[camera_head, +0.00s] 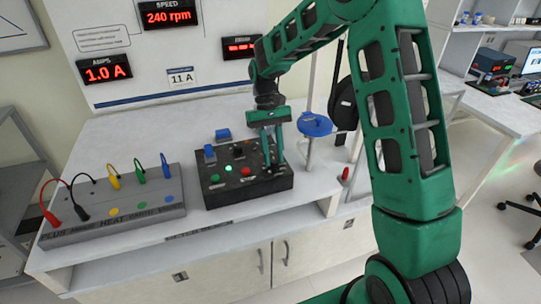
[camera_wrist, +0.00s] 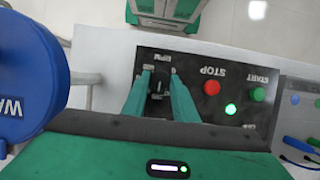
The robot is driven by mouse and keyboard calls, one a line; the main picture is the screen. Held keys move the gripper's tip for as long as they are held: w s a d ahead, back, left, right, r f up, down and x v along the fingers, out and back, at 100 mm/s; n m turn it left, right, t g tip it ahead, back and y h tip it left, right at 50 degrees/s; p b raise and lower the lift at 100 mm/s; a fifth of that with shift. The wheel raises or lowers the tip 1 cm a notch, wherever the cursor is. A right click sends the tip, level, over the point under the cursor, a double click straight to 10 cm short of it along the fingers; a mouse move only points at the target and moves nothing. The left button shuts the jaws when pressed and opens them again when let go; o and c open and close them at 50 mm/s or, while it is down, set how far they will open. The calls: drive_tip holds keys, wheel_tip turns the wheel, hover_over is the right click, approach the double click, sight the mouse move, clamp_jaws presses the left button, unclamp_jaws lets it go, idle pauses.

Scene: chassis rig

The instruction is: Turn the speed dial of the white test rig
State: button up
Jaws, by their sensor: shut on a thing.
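The speed dial (camera_wrist: 158,87) is a small dark knob marked RPM on the black control box (camera_head: 222,193). In the wrist view my gripper (camera_wrist: 160,84) points down with one green finger on each side of the dial, shut on it. In the head view my gripper (camera_head: 272,160) is at the right part of the box, and the dial is hidden behind it. The white rig's speed display (camera_head: 167,14) reads 240 rpm in red.
The box also has a red STOP button (camera_wrist: 211,88) and a lit green light (camera_wrist: 231,109). A blue handwheel (camera_head: 314,124) stands close to the right of my gripper. A grey terminal block (camera_head: 110,215) with colored leads is at the left. An amps display (camera_head: 104,71) reads 1.0 A.

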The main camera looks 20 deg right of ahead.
drive_tip(key=shift+w, duration=0.1)
drive_tip(key=o, duration=1)
drive_tip(key=shift+o, duration=0.2)
drive_tip(key=v, duration=1)
drive_tip(key=shift+r, duration=0.35)
